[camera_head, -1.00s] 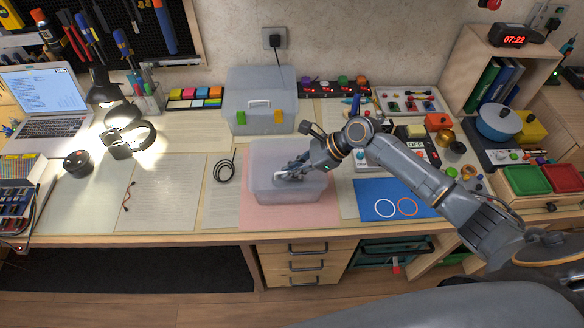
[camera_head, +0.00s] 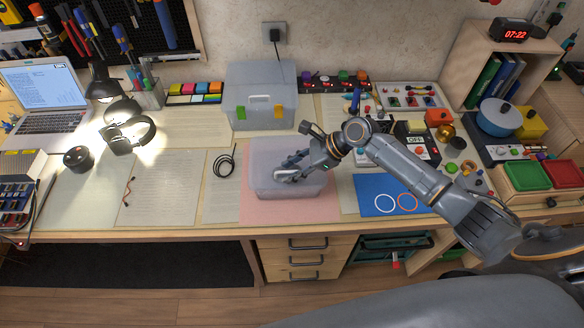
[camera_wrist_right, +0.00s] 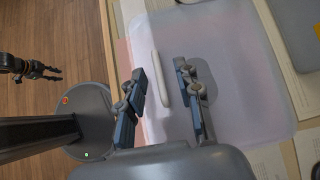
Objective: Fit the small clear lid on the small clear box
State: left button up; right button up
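The small clear box (camera_head: 262,190) sits on the pink mat (camera_head: 262,212), at the front middle of the table. The clear lid (camera_wrist_right: 235,75) lies over it, with a white bar handle (camera_wrist_right: 161,78) on top. I cannot tell if the lid is fully seated. My right gripper (camera_head: 284,172) is low over the lid and partly hides it. In the right wrist view its two fingers (camera_wrist_right: 163,98) stand open on either side of the handle, with gaps. My left gripper (camera_wrist_right: 50,73) shows small and dark above the floor in that view; its opening is too small to judge.
A larger clear box (camera_head: 258,95) with green and yellow latches stands behind.

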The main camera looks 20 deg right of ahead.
jog(key=v, duration=1.2)
